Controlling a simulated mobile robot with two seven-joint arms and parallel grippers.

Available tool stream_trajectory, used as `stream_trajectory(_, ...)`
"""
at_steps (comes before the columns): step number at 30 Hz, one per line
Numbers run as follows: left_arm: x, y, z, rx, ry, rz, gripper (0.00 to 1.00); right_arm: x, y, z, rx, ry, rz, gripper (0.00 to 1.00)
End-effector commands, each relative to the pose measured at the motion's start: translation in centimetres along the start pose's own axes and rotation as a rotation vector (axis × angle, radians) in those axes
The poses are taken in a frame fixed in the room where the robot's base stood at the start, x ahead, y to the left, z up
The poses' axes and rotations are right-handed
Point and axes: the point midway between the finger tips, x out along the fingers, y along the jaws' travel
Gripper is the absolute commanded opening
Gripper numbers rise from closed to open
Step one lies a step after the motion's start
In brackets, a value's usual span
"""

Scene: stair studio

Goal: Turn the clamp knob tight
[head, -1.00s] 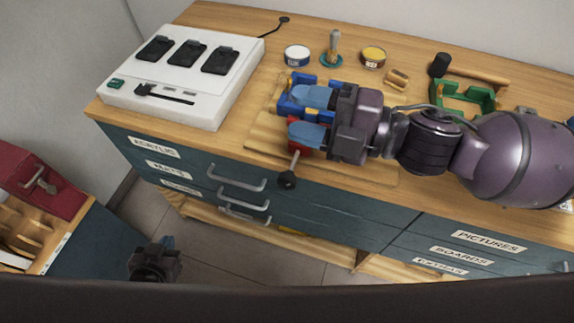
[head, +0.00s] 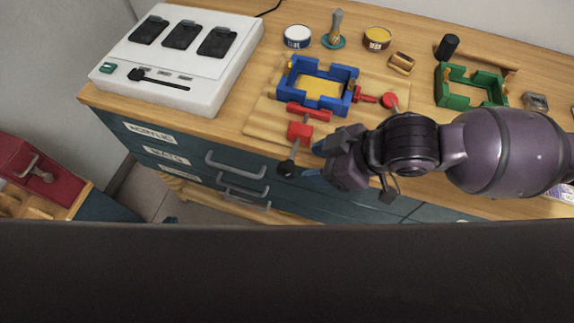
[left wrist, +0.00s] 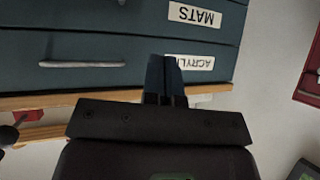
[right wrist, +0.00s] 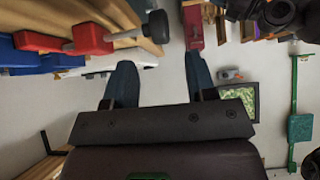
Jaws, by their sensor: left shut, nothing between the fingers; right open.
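A clamp with red blocks (head: 300,131) stands at the front edge of the bench, on a wooden board. Its dark round knob (head: 287,168) hangs on a rod out past the front edge. In the right wrist view the knob (right wrist: 157,27) and red block (right wrist: 92,38) are at the upper left. My right gripper (head: 316,162) is open and empty, just right of the knob and apart from it; its fingers also show in the right wrist view (right wrist: 160,85). My left gripper (left wrist: 165,78) is shut and empty before the drawer fronts; in the head view it is nearly all hidden.
A blue frame (head: 320,84) lies on the board (head: 262,118) behind the clamp, with a red round knob (head: 389,100) at its right. A white device (head: 180,60) stands left. Cans, a brush and a green frame (head: 470,88) are farther back and right. Drawer handles (head: 235,166) protrude below.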

Motion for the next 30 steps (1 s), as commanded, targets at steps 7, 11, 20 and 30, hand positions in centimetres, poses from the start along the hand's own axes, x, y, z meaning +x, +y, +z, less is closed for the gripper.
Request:
stream_trajectory(7,0.3,0.1,0.2,0.001,0.000,0.002,0.00,4.5,-0.1,0.1,-0.001,0.001,-0.003,0.51)
stream_trajectory(11,0.7,0.2,0.0,0.002,0.004,0.003,0.00,6.4,-0.1,0.1,-0.001,0.000,-0.003,0.51)
stream_trajectory(20,0.9,0.2,0.1,0.003,0.005,0.005,0.00,8.4,0.0,0.0,-0.003,0.001,-0.001,0.51)
stream_trajectory(30,0.8,0.2,0.3,0.002,0.002,0.004,0.00,8.5,0.0,0.0,-0.003,0.001,0.000,0.42)
